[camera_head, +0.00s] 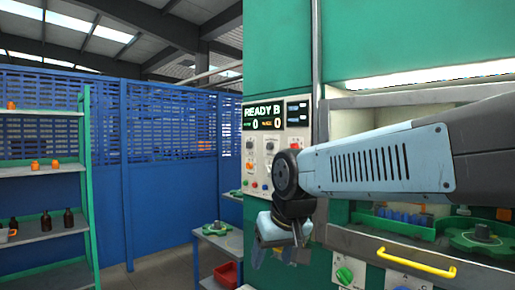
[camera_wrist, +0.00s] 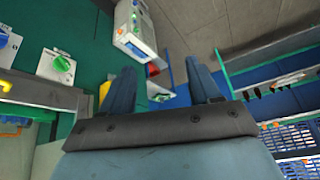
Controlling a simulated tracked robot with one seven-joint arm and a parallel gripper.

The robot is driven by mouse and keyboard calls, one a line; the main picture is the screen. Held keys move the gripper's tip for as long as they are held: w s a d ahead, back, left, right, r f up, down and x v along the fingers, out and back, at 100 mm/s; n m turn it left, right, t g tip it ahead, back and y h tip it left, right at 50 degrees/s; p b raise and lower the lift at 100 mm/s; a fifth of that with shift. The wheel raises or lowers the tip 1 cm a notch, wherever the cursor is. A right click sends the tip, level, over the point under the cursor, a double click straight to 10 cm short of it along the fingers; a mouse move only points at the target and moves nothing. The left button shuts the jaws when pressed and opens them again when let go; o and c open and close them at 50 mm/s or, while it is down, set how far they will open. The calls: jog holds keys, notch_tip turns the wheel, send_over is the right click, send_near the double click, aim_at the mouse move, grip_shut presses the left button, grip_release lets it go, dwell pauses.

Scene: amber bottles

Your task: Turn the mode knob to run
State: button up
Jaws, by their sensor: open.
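A green knob (camera_head: 345,274) on a pale plate sits low on the green machine front in the head view. A blue knob (camera_head: 400,288) is to its right, cut by the frame edge. Their labels are too small to read, so I cannot tell which is the mode knob. In the wrist view the green knob (camera_wrist: 62,63) and the blue knob (camera_wrist: 3,38) are at the upper left, left of and apart from my gripper. My gripper (camera_wrist: 160,82) is open and empty, its two fingers spread. In the head view it hangs below my arm, left of the green knob.
A yellow handle (camera_head: 416,262) juts out right of the green knob. A shelf with bottles (camera_head: 45,222) is at left. A red bin (camera_head: 226,274) sits low beside the machine. Open floor lies at left centre.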

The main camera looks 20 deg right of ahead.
jog(key=w+d+r+m+g+h, duration=0.2)
jog(key=w+d+m+h, duration=0.2)
jog(key=w+d, duration=1.1)
jog(key=w+d+r+m+g+h, duration=0.1)
jog(key=w+d+m+h, duration=0.2)
jog(key=w+d, duration=1.2)
jog(key=t+h, duration=0.2)
jog(key=h, duration=0.9)
send_near(269, 146)
jog(key=x, duration=0.8)
jog(key=shift+w+n, duration=0.3)
jog(key=shift+w, duration=0.15)
jog(key=shift+c, duration=0.4)
